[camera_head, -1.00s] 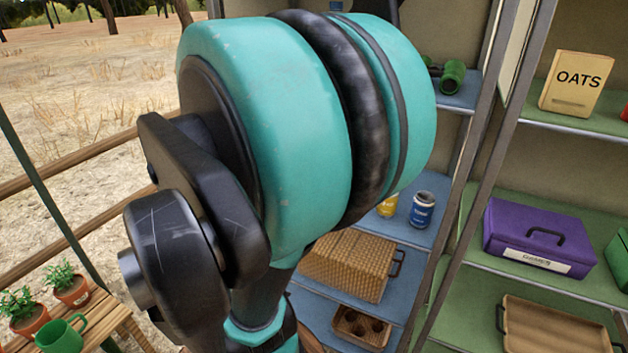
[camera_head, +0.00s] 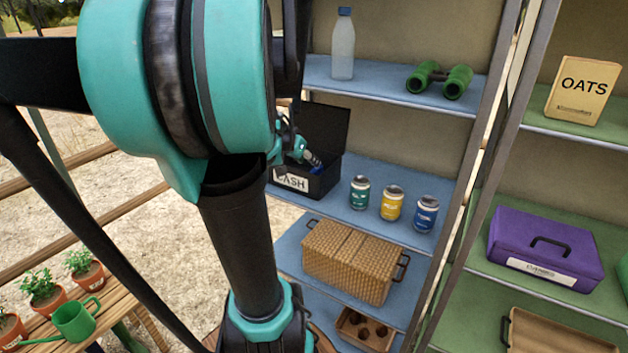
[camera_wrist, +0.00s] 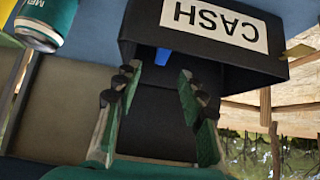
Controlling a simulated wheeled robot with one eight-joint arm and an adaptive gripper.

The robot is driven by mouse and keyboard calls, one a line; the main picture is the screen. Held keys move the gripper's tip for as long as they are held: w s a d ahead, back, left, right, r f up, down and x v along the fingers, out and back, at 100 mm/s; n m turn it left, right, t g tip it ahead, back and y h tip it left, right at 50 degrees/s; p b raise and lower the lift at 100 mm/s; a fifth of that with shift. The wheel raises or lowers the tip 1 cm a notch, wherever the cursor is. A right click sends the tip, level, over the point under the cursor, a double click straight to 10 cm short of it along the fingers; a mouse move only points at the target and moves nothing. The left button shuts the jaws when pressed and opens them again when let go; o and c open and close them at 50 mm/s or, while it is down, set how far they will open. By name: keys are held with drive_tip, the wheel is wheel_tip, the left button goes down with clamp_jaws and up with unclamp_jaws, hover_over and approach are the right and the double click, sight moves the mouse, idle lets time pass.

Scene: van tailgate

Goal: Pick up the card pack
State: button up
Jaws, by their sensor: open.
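An open black box labelled CASH (camera_head: 291,181) stands on a blue shelf with its lid raised. It also shows upside down in the wrist view (camera_wrist: 276,68). A small blue thing (camera_wrist: 163,54) shows inside it, mostly hidden by the box wall. It may be the card pack, but I cannot tell for sure. My gripper (camera_wrist: 160,85) is open at the mouth of the box, its two fingers apart with the blue thing showing between and beyond them. In the head view my gripper (camera_head: 308,160) is small and partly behind my arm.
Three cans (camera_head: 391,203) stand right of the cash box. A wicker basket (camera_head: 352,262) is on the shelf below. A bottle (camera_head: 343,46) and green binoculars (camera_head: 439,80) are above. A purple box (camera_head: 545,247) sits on the right-hand shelving.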

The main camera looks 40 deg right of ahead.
sight(320, 173)
drive_tip(key=shift+w+x, duration=0.2)
drive_tip(key=shift+x, duration=6.1)
drive_tip(key=shift+a+f, duration=0.1)
drive_tip(key=shift+a, duration=0.1)
drive_tip(key=shift+c, duration=0.3)
clamp_jaws()
